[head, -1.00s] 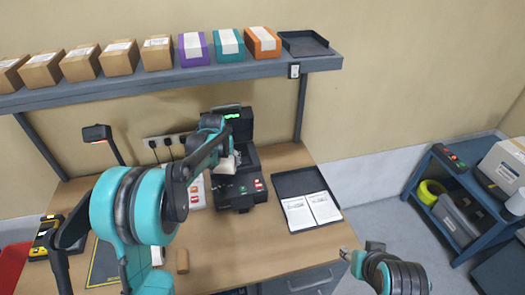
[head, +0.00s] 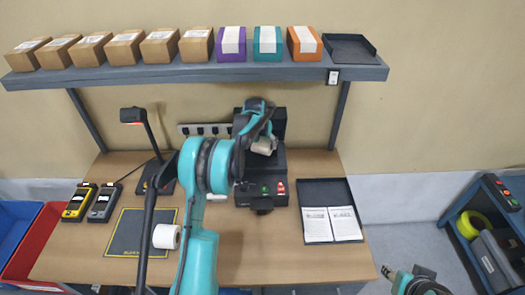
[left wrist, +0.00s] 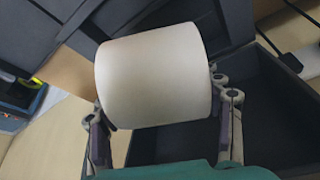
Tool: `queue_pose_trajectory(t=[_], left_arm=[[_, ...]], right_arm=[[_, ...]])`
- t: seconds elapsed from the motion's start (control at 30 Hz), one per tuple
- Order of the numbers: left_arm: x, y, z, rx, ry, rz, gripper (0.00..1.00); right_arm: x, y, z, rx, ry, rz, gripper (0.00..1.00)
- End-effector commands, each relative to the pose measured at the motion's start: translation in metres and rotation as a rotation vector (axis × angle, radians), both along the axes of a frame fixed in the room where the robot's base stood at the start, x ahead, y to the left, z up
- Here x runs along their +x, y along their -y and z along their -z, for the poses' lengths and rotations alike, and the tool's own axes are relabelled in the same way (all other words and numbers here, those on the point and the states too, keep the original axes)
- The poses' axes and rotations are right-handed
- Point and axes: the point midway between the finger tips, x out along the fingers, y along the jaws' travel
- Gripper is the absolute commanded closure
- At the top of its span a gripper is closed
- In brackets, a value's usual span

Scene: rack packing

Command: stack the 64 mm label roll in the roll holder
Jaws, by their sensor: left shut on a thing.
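My left gripper (head: 262,138) is shut on a white label roll (left wrist: 155,75), with one finger on each side of it in the left wrist view. In the head view the held roll (head: 262,148) is above the open black label printer (head: 262,190). The roll holder inside the printer is largely hidden by my arm and the roll, so I cannot tell whether the roll touches it.
A black tray (head: 325,190) with two label sheets lies right of the printer. Two handheld devices (head: 88,202) and a dark mat (head: 128,245) are at left. A shelf (head: 200,70) with several boxes hangs above. The bench's front right is clear.

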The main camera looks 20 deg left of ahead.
Motion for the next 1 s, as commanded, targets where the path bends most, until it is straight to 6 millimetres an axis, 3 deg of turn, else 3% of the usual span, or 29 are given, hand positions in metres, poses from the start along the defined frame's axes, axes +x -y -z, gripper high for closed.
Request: queue_pose_trajectory(t=[0.27,0.5,1.0], left_arm=[[0.006,-0.013,0.016,0.000,0.000,0.001,0.77],[0.006,-0.013,0.048,0.000,0.000,0.001,0.77],[0.005,-0.012,0.057,0.000,0.000,0.001,0.77]], right_arm=[[0.000,0.000,0.002,0.000,0.000,0.000,0.60],[0.000,0.000,0.005,0.000,0.000,0.000,0.60],[0.000,0.000,0.013,0.000,0.000,0.000,0.60]])
